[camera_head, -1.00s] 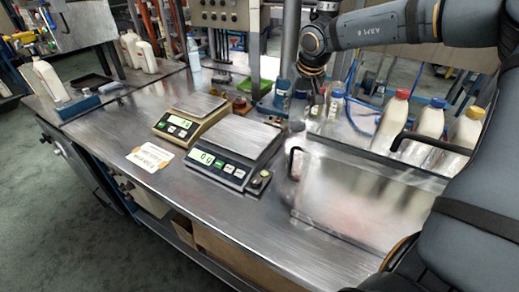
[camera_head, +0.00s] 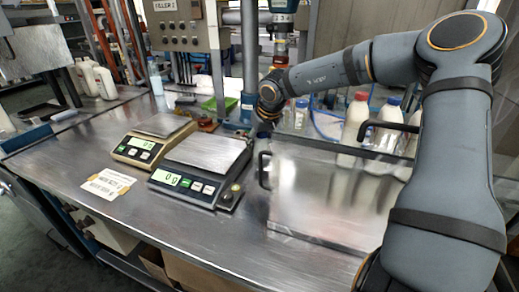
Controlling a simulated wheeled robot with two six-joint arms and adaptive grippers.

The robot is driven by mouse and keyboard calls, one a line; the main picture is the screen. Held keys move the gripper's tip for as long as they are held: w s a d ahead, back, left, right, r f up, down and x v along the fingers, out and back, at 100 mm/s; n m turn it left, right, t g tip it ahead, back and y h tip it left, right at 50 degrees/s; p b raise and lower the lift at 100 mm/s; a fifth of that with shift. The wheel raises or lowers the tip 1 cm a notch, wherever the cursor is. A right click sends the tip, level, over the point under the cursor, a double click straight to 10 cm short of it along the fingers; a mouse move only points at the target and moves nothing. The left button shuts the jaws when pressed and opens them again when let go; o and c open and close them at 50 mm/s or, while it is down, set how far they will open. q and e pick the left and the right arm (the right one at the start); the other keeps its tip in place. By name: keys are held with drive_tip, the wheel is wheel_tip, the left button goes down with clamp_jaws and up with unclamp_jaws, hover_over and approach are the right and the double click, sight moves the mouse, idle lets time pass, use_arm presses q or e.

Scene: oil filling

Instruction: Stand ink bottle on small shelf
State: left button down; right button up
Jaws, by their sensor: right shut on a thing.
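My right gripper (camera_head: 266,118) hangs below its wrist at the back of the bench, just behind the left end of the clear cover. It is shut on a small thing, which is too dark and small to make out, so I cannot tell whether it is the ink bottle. A small blue-capped bottle (camera_head: 301,114) stands to the right of the gripper, behind the cover. I cannot pick out the small shelf with certainty. My left gripper is not in view.
Two scales, a beige one (camera_head: 150,139) and a dark one (camera_head: 203,168), stand left of the clear cover (camera_head: 330,205). Behind it are white bottles with a red cap (camera_head: 355,120) and a blue cap (camera_head: 386,126). The metal bench front (camera_head: 150,222) is clear.

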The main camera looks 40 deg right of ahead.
drive_tip(key=shift+f, duration=0.95)
drive_tip(key=shift+w+d+f, duration=0.1)
drive_tip(key=shift+f, duration=0.05)
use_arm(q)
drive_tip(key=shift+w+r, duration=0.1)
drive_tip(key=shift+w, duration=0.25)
use_arm(e)
drive_tip(key=o, duration=1.1)
drive_tip(key=shift+f, duration=0.1)
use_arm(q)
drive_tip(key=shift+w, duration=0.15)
